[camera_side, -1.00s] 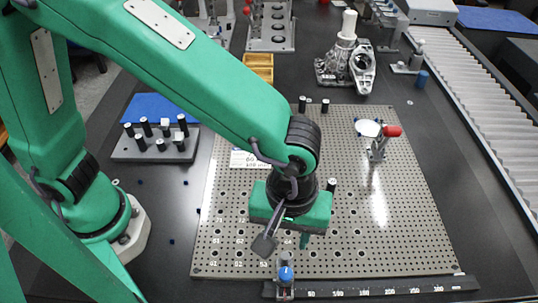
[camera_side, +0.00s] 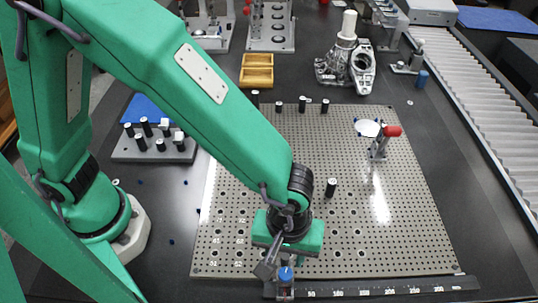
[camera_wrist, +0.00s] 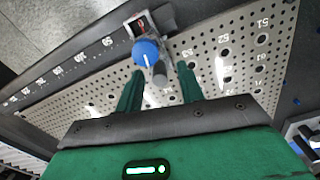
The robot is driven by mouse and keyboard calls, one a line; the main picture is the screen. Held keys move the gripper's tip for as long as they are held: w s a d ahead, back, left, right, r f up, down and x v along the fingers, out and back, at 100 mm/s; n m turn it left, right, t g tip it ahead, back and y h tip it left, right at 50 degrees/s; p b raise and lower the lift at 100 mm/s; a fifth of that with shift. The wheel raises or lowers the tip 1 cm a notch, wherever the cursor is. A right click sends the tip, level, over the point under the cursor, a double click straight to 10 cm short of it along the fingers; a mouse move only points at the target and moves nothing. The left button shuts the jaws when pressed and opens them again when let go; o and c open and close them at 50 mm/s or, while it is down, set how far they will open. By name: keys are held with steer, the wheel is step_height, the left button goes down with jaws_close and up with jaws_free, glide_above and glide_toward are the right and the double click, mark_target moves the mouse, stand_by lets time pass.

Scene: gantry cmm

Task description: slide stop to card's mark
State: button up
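The stop (camera_side: 286,275), a small grey slider with a blue knob, sits at the left end of the scale rail (camera_side: 385,290) along the plate's front edge. In the wrist view the stop's blue knob (camera_wrist: 146,53) and a dark grey post show just beyond and between my two green fingers. My gripper (camera_wrist: 160,70) is open and empty, the fingers apart on either side of the post. In the side view my gripper (camera_side: 287,245) is right behind the stop, its fingertips hidden. I cannot see contact. The card is hidden behind my arm.
The perforated plate (camera_side: 400,230) bears black pins and a red-handled clamp (camera_side: 382,140) at the right. A pin block (camera_side: 150,155) stands left, a yellow tray (camera_side: 256,72) and a metal casting (camera_side: 345,65) at the back. The rail right of the stop looks clear.

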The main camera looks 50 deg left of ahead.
steer(key=shift+c, duration=0.5)
jaws_close()
steer(key=shift+w+d+r, duration=0.1)
steer(key=shift+w+d, duration=3.45)
steer(key=shift+d, duration=0.1)
steer(key=shift+o, duration=0.5)
jaws_free()
steer(key=shift+a, duration=0.1)
